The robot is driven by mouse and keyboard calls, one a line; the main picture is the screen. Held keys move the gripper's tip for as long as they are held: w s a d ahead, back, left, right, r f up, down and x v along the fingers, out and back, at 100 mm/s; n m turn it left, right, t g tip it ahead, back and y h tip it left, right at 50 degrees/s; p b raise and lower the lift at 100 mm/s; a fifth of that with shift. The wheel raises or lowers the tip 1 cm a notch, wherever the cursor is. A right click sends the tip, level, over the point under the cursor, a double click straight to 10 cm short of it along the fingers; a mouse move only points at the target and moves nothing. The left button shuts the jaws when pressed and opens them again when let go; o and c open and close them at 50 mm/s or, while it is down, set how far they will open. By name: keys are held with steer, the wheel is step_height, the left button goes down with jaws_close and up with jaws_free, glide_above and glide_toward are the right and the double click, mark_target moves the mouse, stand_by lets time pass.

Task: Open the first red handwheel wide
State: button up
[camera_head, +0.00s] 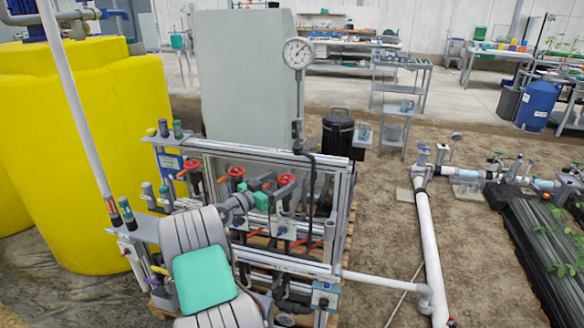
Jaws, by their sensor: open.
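Several red handwheels sit in a row on the grey-framed skid in the head view: a left one (190,167), a middle one (236,172) and a right one (286,179). No mark that I can read shows which is the first. My gripper (274,186) is open, just left of the right handwheel, with its dark fingers partly hidden by my wrist. It looks close to that wheel; whether it touches it I cannot tell. How far each wheel is turned is not visible.
A large yellow tank (85,140) stands at the left and a grey cabinet (245,75) behind the skid. A pressure gauge (297,53) rises on a post near the right handwheel. A white pipe (428,240) runs along the soil at right. Open soil lies right of the skid.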

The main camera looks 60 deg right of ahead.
steer(key=x, duration=0.6)
steer(key=shift+s+d+p, duration=0.15)
steer(key=shift+d+p, duration=0.05)
steer(key=shift+p, duration=0.1)
steer(key=shift+c, duration=0.5)
steer(key=c, duration=1.2)
steer(key=shift+d+f, duration=0.1)
steer(key=shift+d, duration=0.05)
steer(key=shift+c, duration=0.5)
